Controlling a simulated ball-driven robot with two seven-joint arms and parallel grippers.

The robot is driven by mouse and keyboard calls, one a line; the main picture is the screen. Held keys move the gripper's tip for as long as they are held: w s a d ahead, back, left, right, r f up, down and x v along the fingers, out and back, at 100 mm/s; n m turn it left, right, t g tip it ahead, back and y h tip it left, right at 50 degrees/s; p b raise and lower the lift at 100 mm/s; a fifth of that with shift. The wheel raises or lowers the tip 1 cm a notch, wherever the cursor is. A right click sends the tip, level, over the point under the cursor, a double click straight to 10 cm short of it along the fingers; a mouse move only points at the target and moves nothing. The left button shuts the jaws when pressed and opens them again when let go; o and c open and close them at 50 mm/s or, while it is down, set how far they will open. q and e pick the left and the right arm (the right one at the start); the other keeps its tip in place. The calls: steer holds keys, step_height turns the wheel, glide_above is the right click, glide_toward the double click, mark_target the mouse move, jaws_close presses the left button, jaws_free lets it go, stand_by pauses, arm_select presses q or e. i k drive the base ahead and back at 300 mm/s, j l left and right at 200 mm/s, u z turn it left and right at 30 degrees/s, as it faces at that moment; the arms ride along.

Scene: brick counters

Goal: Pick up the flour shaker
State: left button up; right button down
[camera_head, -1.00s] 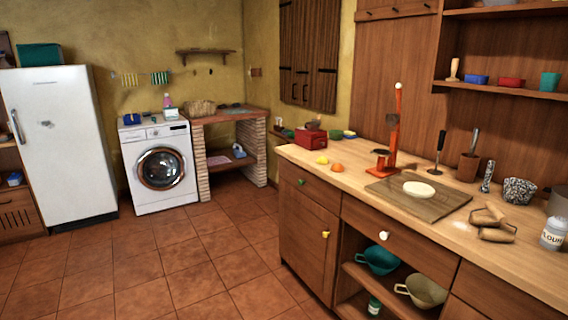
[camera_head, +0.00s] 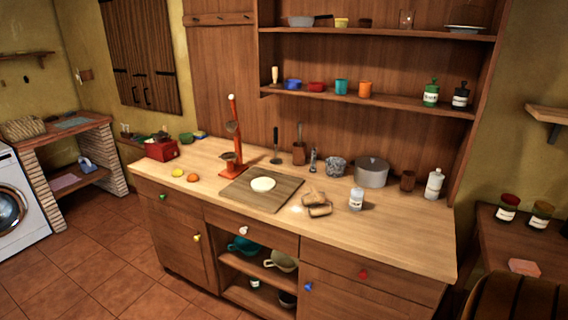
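The flour shaker (camera_head: 356,200) is a small whitish container with a grey top. It stands upright on the wooden counter (camera_head: 400,238), right of the brown wooden pieces (camera_head: 318,204) and in front of the grey pot (camera_head: 371,172). In the earlier frame its label reads "FLOUR"; now the label is too small to read. A taller white bottle (camera_head: 434,184) stands farther right on the counter. Neither of my grippers shows in the head view.
A cutting board (camera_head: 235,193) with pale dough (camera_head: 263,184) lies left of the shaker. An orange stand (camera_head: 238,140) rises behind it. Shelves hang above the counter. The counter's front right is bare, and tiled floor (camera_head: 95,270) is open at the lower left.

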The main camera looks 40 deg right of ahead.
mark_target(357, 193)
steer(key=z, duration=1.95)
